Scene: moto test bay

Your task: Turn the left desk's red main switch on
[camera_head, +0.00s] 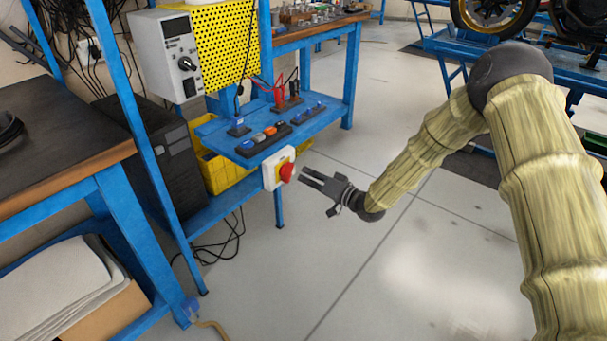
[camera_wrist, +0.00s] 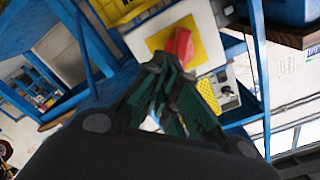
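The red main switch (camera_head: 288,172) is a red knob on a yellow plate on a white box (camera_head: 270,174), fixed at the front edge of the left desk's blue shelf. The fingers look slightly parted and hold nothing. In the wrist view the red knob (camera_wrist: 180,45) shows just beyond my fingertips (camera_wrist: 176,75), which hide its lower part. I cannot tell from that view whether they touch.
The blue shelf (camera_head: 215,138) above the box carries a row of coloured buttons (camera_head: 264,137) and red and black leads (camera_head: 280,92). A grey power unit (camera_head: 168,52) hangs beside a yellow perforated panel (camera_head: 225,40). Yellow bins (camera_head: 222,172) sit underneath. The floor (camera_head: 330,240) right of the desk is clear.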

